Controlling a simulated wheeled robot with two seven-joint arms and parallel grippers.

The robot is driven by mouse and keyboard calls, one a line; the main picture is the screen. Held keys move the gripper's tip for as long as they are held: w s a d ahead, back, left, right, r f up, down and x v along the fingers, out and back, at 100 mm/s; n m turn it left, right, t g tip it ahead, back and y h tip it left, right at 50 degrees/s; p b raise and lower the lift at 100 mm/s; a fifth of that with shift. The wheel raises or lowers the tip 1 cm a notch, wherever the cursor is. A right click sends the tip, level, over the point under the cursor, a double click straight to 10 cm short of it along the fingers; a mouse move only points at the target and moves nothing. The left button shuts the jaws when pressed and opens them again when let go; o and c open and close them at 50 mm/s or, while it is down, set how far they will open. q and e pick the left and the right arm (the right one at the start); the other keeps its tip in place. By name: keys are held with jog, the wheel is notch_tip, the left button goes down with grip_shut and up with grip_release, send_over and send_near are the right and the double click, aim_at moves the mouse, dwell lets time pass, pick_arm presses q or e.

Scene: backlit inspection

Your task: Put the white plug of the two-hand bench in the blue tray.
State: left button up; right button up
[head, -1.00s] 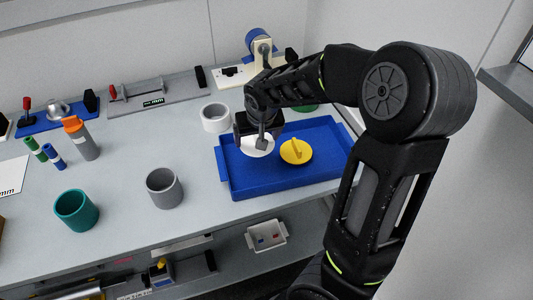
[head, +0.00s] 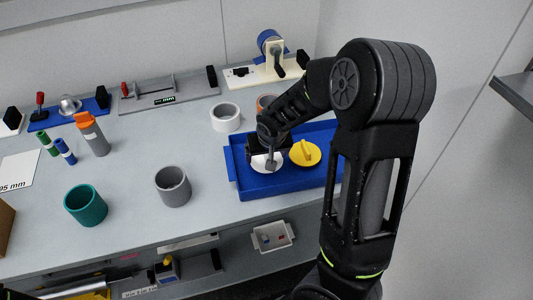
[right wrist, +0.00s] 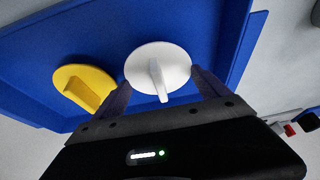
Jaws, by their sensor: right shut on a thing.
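The white plug (head: 258,163) is a round disc with an upright grip bar. It is at the left part of the blue tray (head: 285,185), within its rim. My right gripper (head: 270,160) is over it and shut on it. In the right wrist view the white plug (right wrist: 158,66) shows between the two fingers, with the blue tray (right wrist: 100,35) behind it. I cannot tell whether the plug touches the tray floor. My left gripper is not in view.
A yellow plug (head: 305,154) lies in the tray, right of the white one. A white ring (head: 226,118) stands behind the tray. A grey cup (head: 173,187) and a teal cup (head: 86,205) stand to the left, with clear bench between.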

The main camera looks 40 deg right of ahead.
jog(key=shift+f, duration=0.1)
jog(key=o, duration=1.2)
jog(key=shift+c, duration=0.2)
jog(key=shift+r, duration=0.4)
jog(key=v, duration=1.1)
jog(key=shift+r, duration=0.25)
jog(key=shift+s, duration=0.15)
